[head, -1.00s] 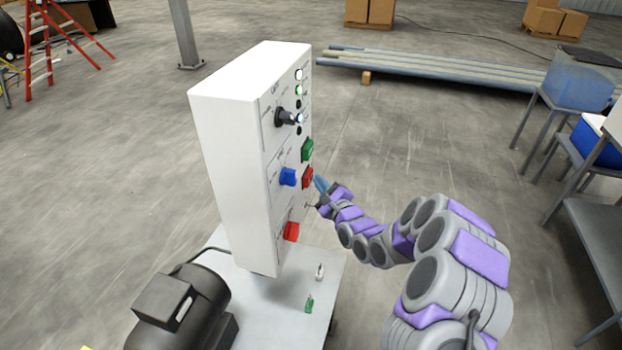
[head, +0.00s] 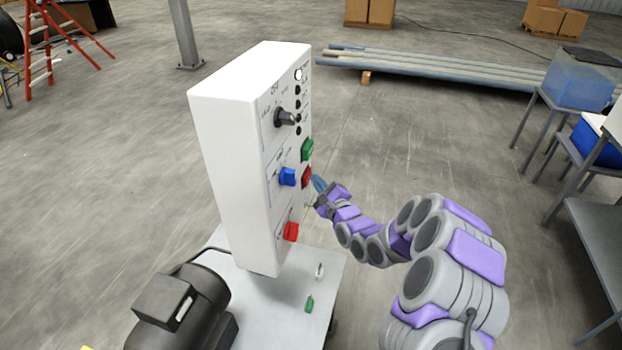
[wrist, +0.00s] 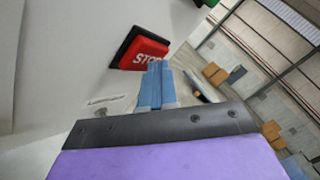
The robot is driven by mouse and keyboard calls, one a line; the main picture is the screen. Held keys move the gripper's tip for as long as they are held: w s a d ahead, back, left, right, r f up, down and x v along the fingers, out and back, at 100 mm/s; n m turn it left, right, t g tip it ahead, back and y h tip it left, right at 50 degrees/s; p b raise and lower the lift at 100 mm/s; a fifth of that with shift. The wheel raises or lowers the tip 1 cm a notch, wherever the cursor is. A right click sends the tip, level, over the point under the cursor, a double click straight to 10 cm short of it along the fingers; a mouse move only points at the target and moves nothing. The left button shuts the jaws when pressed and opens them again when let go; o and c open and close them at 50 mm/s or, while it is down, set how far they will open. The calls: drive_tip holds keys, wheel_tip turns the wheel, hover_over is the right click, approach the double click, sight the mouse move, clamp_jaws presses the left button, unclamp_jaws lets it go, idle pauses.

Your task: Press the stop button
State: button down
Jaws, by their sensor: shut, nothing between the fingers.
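The red stop button (head: 307,177) is on the front face of the white control box (head: 232,150), below the green button (head: 307,149). In the wrist view the stop button (wrist: 142,52) shows its white lettering, partly covered by my fingertips. My gripper (head: 319,184) is shut and empty. Its blue fingers (wrist: 157,82) point at the lower edge of the stop button and look to be at or very near its face. I cannot tell for certain whether they touch.
A blue knob (head: 287,177), a black selector (head: 284,117) and a lower red switch (head: 291,232) share the panel. A dark motor (head: 178,306) sits on the grey base plate (head: 262,318). Open floor lies right of the box.

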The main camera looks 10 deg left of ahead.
drive_tip(key=shift+s+d, duration=0.2)
drive_tip(key=shift+d, duration=0.65)
drive_tip(key=shift+s+d+p, duration=0.25)
drive_tip(key=shift+d+p, duration=0.15)
drive_tip(key=shift+d, duration=0.85)
drive_tip(key=shift+s+d+p, duration=0.2)
drive_tip(key=shift+d+p, duration=0.15)
drive_tip(key=shift+d, duration=0.9)
